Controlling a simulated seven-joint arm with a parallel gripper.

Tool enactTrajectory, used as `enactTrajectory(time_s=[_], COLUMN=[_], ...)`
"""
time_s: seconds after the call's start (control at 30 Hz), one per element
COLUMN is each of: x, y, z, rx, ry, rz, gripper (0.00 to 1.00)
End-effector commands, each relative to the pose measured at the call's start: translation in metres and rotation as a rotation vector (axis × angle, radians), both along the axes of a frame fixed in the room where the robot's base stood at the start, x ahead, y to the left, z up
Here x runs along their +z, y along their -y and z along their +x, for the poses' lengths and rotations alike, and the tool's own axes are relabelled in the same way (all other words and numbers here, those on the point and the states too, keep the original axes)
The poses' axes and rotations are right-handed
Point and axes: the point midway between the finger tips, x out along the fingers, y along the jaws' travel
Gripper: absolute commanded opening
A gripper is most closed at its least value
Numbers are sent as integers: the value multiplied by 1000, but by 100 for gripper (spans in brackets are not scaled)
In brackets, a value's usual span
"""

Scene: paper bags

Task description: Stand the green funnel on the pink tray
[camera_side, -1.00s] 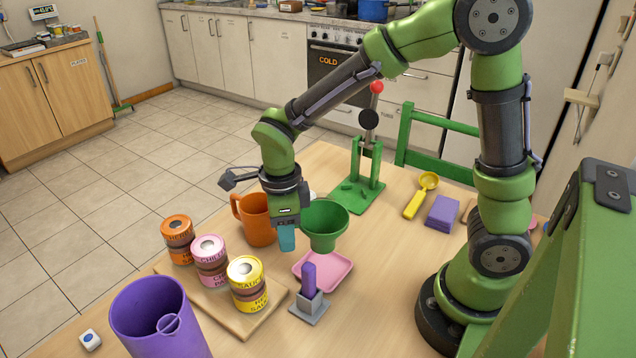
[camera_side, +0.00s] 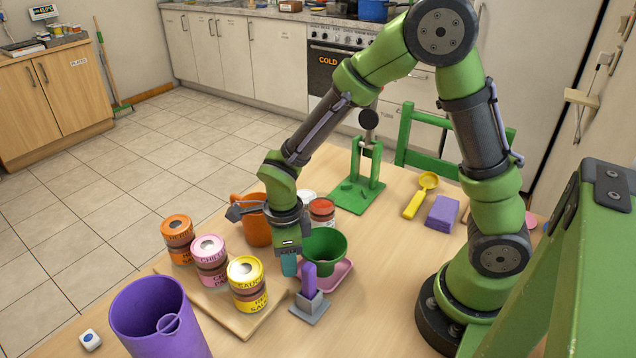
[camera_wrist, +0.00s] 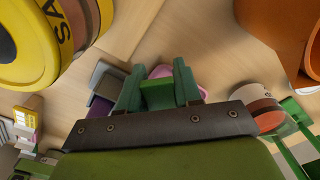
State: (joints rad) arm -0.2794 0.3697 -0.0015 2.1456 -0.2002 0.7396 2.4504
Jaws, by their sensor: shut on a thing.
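The green funnel (camera_side: 326,246) is wide end up at the pink tray in the side view. My gripper (camera_side: 291,264) is shut on the funnel's left rim. In the wrist view, my gripper's teal fingers (camera_wrist: 158,92) have a green piece of the funnel (camera_wrist: 157,95) between them. The pink tray (camera_side: 341,277) shows right of and below the funnel, partly hidden by it and by a purple-handled thing in front. A bit of the tray also shows in the wrist view (camera_wrist: 161,71). Whether the funnel's lower end touches the tray is hidden.
A grey block with a purple handle (camera_side: 309,288) stands close in front of the tray. Stacked tins on a wooden board (camera_side: 240,322) stand left. An orange mug (camera_side: 257,228) and small jars (camera_side: 322,211) are behind my gripper. A purple jug (camera_side: 158,320) is front left.

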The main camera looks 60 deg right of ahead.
Motion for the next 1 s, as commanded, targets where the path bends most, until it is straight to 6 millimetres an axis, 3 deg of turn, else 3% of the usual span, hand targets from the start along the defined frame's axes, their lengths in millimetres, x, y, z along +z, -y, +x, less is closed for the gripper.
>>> enactTrajectory(time_s=[0.17, 0.2, 0.37, 0.77, 1.0], x=[0, 0, 0, 8, 55], y=[0, 0, 0, 0, -1], z=[0, 0, 0, 1, 2], rx=[0, 0, 0, 1, 0], ry=[0, 0, 0, 4, 8], rz=[0, 0, 0, 1, 2], gripper=[4, 38, 63, 63, 63])
